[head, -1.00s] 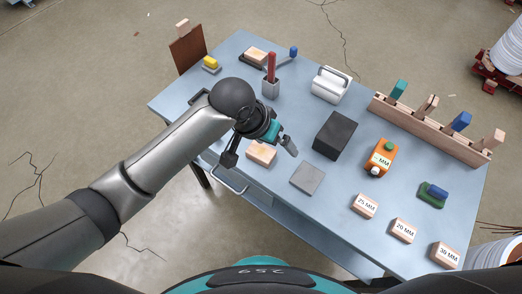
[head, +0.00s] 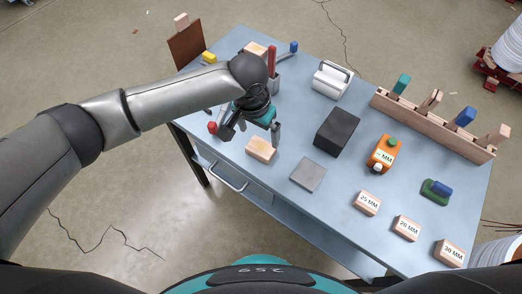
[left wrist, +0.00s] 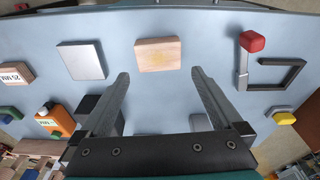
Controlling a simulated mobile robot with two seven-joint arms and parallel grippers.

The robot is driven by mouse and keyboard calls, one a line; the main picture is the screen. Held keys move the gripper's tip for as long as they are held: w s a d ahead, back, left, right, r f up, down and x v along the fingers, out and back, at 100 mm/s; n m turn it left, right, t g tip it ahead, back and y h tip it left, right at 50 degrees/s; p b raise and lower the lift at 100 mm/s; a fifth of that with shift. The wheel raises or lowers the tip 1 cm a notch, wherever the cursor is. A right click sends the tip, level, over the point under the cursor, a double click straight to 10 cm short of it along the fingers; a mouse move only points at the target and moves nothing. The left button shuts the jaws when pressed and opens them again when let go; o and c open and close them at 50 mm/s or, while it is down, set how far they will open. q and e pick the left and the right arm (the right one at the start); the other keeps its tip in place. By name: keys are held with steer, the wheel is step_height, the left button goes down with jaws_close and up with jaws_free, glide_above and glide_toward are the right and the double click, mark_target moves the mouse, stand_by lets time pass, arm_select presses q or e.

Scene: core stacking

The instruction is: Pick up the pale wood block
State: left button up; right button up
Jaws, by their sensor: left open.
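A pale wood block (head: 261,150) lies on the blue-grey table (head: 300,225) near its front left edge. It also shows in the left wrist view (left wrist: 158,54), beyond the fingertips and sideways between them. My left gripper (head: 250,134) is above and just behind the block, fingers pointing down, open and empty. In the left wrist view its two fingers (left wrist: 160,78) are spread wide with bare table between them. The block looks apart from both fingers. My right gripper is not in view.
A grey square plate (head: 308,174) and a black box (head: 337,130) are right of the block. A red piece in a grey holder (head: 272,62) is behind the gripper. Labelled blocks (head: 367,202) lie at right.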

mark_target(261, 147)
arm_select(q)
steer(key=f, duration=0.2)
steer(key=f+b, duration=0.1)
steer(key=f, duration=0.1)
steer(key=f+b, duration=0.1)
steer(key=f, duration=0.2)
steer(key=shift+w+d, duration=0.15)
steer(key=shift+d, duration=0.1)
steer(key=shift+c, duration=0.2)
steer(key=c, duration=1)
step_height(261, 147, up, 20)
steer(key=p, duration=0.5)
steer(key=s+a+r+n, duration=0.2)
steer(key=a, duration=0.3)
steer(key=s+a+r+n, duration=0.2)
steer(key=a+r, duration=0.1)
steer(key=a, duration=0.2)
steer(key=s+a+r+n+y, duration=0.1)
steer(key=s+a+r+n, duration=0.1)
steer(key=a, duration=0.3)
steer(key=shift+s+a+r, duration=0.1)
steer(key=shift+s+r, duration=0.3)
steer(key=shift+r, duration=0.15)
